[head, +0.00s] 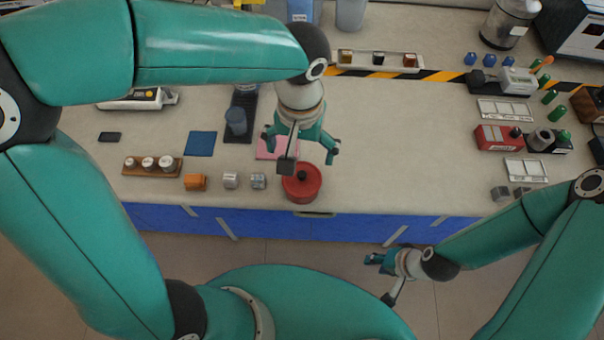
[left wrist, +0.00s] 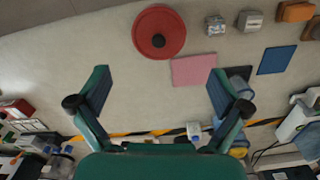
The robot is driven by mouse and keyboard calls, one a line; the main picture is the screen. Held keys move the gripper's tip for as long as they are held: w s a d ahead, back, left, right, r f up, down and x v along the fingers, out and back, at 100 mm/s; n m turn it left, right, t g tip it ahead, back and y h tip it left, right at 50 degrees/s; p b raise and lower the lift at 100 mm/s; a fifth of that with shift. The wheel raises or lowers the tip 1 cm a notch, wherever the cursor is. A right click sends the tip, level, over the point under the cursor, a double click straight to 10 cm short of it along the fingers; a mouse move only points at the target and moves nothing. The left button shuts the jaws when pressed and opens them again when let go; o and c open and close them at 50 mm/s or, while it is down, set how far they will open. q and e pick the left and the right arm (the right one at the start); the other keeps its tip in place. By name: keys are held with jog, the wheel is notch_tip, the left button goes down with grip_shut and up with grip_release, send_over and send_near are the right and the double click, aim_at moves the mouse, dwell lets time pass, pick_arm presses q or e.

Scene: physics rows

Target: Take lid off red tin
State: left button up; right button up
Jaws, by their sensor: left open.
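The red tin (head: 301,189) stands near the front edge of the bench with its red lid on. The lid has a dark knob in the middle. In the left wrist view the red lid (left wrist: 158,31) shows from above, beyond my fingertips. My left gripper (head: 304,150) is open and empty, above the bench just behind the tin and apart from it. Its two spread fingers also show in the left wrist view (left wrist: 157,90). My right gripper (head: 378,270) hangs low in front of the bench, away from the tin; its opening is too small to judge.
A pink mat (head: 268,149) lies behind the tin, and a blue mat (head: 201,144) lies further left. Small metal blocks (head: 258,181) and an orange block (head: 195,182) stand left of the tin. The bench right of the tin is clear up to a red box (head: 494,139).

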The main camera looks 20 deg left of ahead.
aim_at(301, 177)
pick_arm(q)
notch_tip(301, 177, down, 10)
jog(key=shift+d+r, duration=0.1)
jog(key=shift+s, duration=0.1)
dwell(0.3)
jog(key=shift+c, duration=0.2)
jog(key=c, duration=1.1)
jog(key=shift+s, duration=0.1)
jog(key=shift+c, duration=0.4)
